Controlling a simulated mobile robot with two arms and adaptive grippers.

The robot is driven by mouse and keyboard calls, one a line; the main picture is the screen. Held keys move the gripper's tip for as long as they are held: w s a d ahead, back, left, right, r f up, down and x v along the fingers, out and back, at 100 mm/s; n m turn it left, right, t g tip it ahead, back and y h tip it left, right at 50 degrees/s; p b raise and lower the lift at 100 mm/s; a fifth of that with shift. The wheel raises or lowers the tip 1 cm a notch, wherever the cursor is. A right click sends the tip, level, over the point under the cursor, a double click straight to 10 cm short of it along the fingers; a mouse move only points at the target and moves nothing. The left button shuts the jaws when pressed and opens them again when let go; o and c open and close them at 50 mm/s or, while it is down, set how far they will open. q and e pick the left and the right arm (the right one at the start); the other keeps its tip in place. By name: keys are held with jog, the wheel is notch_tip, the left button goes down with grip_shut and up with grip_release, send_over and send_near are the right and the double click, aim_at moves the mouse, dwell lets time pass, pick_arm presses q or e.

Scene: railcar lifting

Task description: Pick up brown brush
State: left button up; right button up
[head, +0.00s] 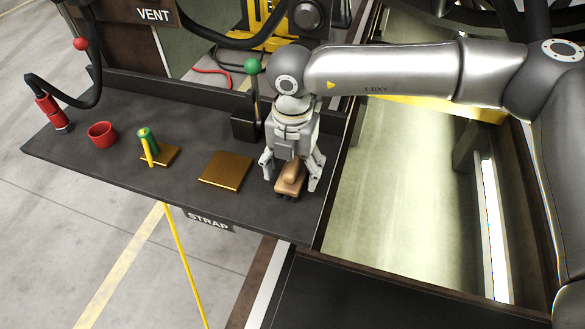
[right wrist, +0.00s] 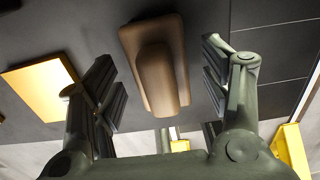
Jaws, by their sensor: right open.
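The brown brush (head: 290,182) lies at the right end of the dark work shelf (head: 180,192). It has a flat tan base with a raised handle along its top. My right gripper (head: 291,172) points down over the brush, with one finger on each side of it. In the right wrist view the brush (right wrist: 158,72) lies between the open fingers (right wrist: 164,88), with a gap on both sides. Its handle faces the camera. My left gripper is not in view.
Left of the brush lie a gold plate (head: 226,170), a smaller plate (head: 166,156) with a green-topped item (head: 147,138), and a red cup (head: 102,134). A green-knobbed lever (head: 252,68) stands close behind my gripper. The shelf's right edge is near.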

jog(key=shift+f, duration=0.55)
jog(key=c, duration=1.2)
jog(key=shift+r, duration=0.1)
jog(key=shift+w+r, duration=0.1)
jog(key=shift+r, duration=0.3)
notch_tip(320, 180, up, 2)
jog(key=shift+d+r+b, duration=0.1)
jog(key=shift+r+b, duration=0.1)
jog(key=shift+b, duration=0.5)
jog(key=shift+s+d+r+b, duration=1.5)
jog(key=shift+s+d+r, duration=0.95)
jog(key=shift+d, duration=0.1)
jog(key=shift+s+d+r+b, duration=1.45)
jog(key=shift+s+d+r, duration=0.95)
jog(key=shift+d, duration=0.15)
